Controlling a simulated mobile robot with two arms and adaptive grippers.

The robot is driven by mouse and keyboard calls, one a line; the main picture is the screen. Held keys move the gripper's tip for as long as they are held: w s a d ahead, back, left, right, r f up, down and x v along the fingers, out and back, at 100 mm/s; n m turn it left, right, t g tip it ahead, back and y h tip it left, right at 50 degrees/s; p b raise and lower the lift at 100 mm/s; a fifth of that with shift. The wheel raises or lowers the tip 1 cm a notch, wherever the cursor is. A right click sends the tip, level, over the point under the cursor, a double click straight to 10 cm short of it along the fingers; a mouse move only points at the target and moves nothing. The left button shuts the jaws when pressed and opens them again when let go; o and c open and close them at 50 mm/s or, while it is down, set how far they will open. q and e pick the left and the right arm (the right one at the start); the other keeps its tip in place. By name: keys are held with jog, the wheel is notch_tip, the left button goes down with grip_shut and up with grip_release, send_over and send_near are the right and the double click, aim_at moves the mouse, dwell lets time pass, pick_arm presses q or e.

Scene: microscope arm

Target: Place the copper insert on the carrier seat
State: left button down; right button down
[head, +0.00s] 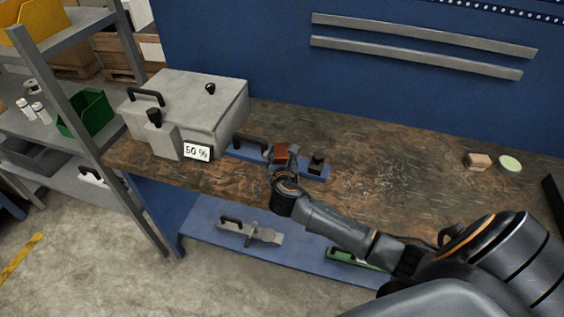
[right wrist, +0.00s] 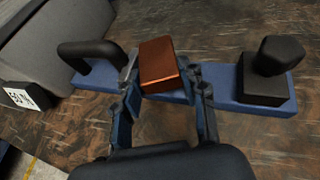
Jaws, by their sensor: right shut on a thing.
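The copper insert (head: 281,152) is a small copper-brown block. My right gripper (head: 283,164) is shut on it, with a finger on each side, as the right wrist view shows for the insert (right wrist: 162,66) and fingers (right wrist: 163,88). The insert is over the middle of the blue carrier (head: 315,177), a long bar that also shows in the right wrist view (right wrist: 225,82). It lies between the carrier's black handle (right wrist: 88,52) and a black block with a knob (right wrist: 268,78). The seat is hidden under the insert and fingers. I cannot tell whether the insert touches it. My left gripper is out of view.
A grey box (head: 195,105) with a "50 %" sign (head: 197,152) stands close left of the carrier. A small wooden block (head: 478,161) and a pale green disc (head: 510,163) lie far right. The bench (head: 390,165) between is clear. A lower shelf (head: 210,212) holds a grey handled part.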

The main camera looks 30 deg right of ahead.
jog(key=shift+f, duration=0.55)
jog(key=shift+f, duration=0.2)
jog(key=c, duration=1)
grip_release()
jog(key=shift+c, duration=0.2)
jog(key=shift+r, duration=0.15)
jog(key=v, duration=1.2)
jog(key=shift+s+d, duration=0.1)
jog(key=shift+s, duration=0.05)
